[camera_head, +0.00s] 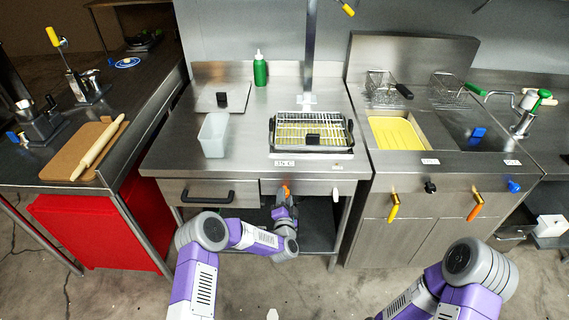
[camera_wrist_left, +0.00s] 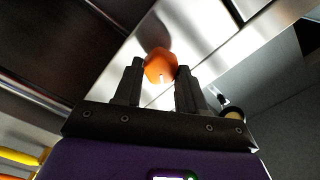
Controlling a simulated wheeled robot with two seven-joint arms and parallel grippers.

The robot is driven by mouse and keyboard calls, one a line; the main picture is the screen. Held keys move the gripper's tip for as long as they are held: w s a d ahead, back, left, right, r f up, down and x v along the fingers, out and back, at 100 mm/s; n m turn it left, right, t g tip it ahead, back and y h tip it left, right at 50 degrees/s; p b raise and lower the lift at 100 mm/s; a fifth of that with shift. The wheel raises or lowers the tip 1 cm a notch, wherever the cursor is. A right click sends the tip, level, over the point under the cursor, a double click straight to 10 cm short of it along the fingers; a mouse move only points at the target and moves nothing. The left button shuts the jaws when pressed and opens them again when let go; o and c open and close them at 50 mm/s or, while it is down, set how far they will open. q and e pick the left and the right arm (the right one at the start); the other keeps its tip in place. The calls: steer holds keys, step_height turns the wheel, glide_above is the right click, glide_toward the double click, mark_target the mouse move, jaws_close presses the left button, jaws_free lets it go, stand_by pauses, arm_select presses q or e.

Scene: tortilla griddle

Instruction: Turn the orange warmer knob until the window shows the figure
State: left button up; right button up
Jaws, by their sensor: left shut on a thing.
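The orange warmer knob (camera_head: 286,189) is on the front panel of the middle counter, below the wire-racked warmer (camera_head: 328,146). My left gripper (camera_head: 284,198) reaches up to it from below. In the left wrist view the knob (camera_wrist_left: 160,65) sits between the tips of the two dark fingers (camera_wrist_left: 160,78), which are shut on it. A small white window (camera_head: 284,162) lies on the counter edge above the knob. It bears dark characters that seem to end in C, too small to read surely. My right gripper is out of view.
A drawer with a black handle (camera_head: 207,196) is left of the knob, and a white knob (camera_head: 335,193) is to its right. A clear container (camera_head: 213,135) and a green bottle (camera_head: 260,70) stand on the counter. Fryers with yellow oil (camera_head: 396,133) stand at right.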

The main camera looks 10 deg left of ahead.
arm_select(q)
steer(key=o, duration=0.6)
steer(key=shift+s, duration=0.1)
steer(key=s+p, duration=0.1)
steer(key=s, duration=0.2)
steer(key=s+d+p, duration=0.1)
steer(key=s, duration=0.1)
steer(key=shift+s+p, duration=0.35)
steer(key=shift+s, duration=0.05)
steer(key=shift+o, duration=0.4)
